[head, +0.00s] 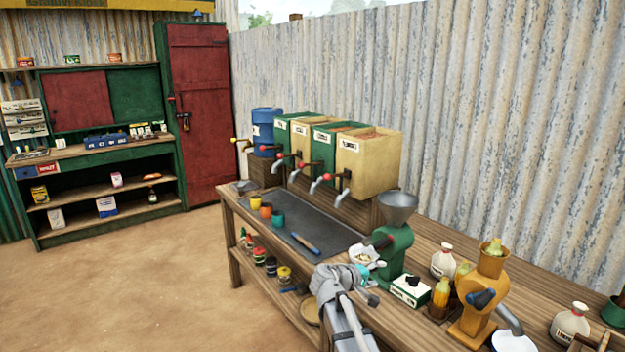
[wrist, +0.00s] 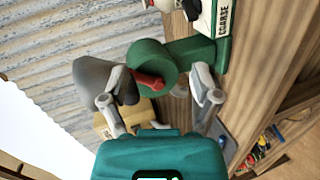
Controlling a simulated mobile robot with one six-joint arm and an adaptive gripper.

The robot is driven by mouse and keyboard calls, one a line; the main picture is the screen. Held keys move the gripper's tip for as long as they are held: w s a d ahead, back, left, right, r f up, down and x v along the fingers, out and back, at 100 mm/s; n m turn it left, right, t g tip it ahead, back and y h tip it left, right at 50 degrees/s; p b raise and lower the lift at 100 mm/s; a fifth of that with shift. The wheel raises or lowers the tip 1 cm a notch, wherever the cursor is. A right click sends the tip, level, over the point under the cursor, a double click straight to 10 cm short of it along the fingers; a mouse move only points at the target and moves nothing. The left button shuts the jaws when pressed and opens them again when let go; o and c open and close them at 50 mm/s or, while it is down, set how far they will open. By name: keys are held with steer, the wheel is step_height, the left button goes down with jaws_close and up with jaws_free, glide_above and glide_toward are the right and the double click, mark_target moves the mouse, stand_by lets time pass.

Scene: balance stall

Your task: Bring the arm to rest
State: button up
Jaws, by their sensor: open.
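My gripper (wrist: 160,98) is open and nothing is held between its two grey fingers. In the wrist view, which is turned on its side, the green grinder (wrist: 150,60) with its grey funnel lies beyond the fingers. In the head view my arm reaches up from the bottom edge, and my gripper (head: 364,276) is over the front part of the bench, just in front of the green grinder (head: 394,250). I cannot tell how wide the gap to the grinder is. The fingertips are hard to make out in the head view.
The wooden bench (head: 450,240) runs along a corrugated wall. A white-and-green box (head: 410,291), labelled COARSE in the wrist view (wrist: 222,18), and an orange grinder (head: 478,300) stand close right. Several dispensers (head: 367,165) and a dark mat (head: 312,232) with cups are farther left. The floor at left is clear.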

steer(key=s+d+f+m+g+y+p, duration=0.25)
steer(key=s+f+g+y, duration=0.3)
steer(key=s, duration=0.65)
steer(key=s+a+f+m+g+y+p, duration=0.2)
steer(key=s+a+y, duration=0.3)
steer(key=s, duration=0.5)
steer(key=shift+a+y+p, duration=0.25)
steer(key=shift+y+p, duration=0.1)
steer(key=shift+y, duration=0.8)
steer(key=shift+f, duration=0.1)
